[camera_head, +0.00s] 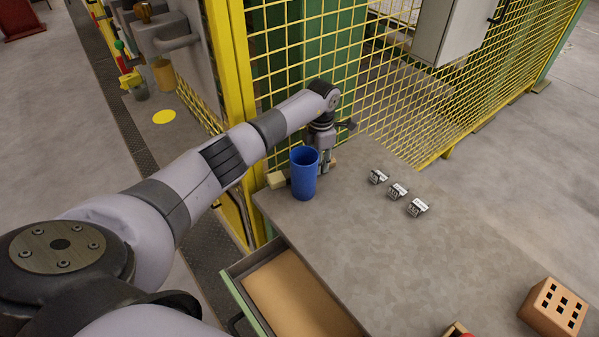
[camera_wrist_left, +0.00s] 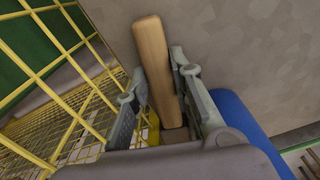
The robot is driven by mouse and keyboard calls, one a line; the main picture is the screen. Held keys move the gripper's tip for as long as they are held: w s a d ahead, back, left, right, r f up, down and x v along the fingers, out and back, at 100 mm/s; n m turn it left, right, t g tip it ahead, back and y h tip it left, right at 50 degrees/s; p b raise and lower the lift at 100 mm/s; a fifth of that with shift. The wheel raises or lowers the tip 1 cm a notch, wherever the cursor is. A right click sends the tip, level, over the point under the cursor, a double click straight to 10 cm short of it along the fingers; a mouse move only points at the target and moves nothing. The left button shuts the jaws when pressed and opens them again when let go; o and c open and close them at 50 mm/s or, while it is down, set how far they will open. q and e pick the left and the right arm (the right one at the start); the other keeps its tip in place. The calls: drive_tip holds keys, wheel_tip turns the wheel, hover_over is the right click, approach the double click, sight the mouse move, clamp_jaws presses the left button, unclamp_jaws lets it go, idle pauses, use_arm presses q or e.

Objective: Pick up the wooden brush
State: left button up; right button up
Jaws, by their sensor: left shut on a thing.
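The wooden brush shows in the left wrist view as a pale wooden handle (camera_wrist_left: 154,60) between the two fingers of my left gripper (camera_wrist_left: 161,78). The gripper is shut on it. In the head view my left gripper (camera_head: 326,165) points down at the far end of the grey table, just behind the blue cup (camera_head: 303,178), which partly hides it. Only a small bit of wood shows beside the fingers there. Bristles cannot be made out. I cannot tell whether the brush touches the table. My right gripper is not in view.
The yellow mesh fence (camera_head: 390,75) stands close behind the gripper. A pale yellow block (camera_head: 276,180) lies left of the cup. Three small metal parts (camera_head: 397,190) lie to the right. An open drawer (camera_head: 300,300) juts out in front. A brown block with holes (camera_head: 553,308) is near right.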

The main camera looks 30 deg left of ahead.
use_arm(q)
clamp_jaws()
drive_tip(key=shift+r, duration=0.2)
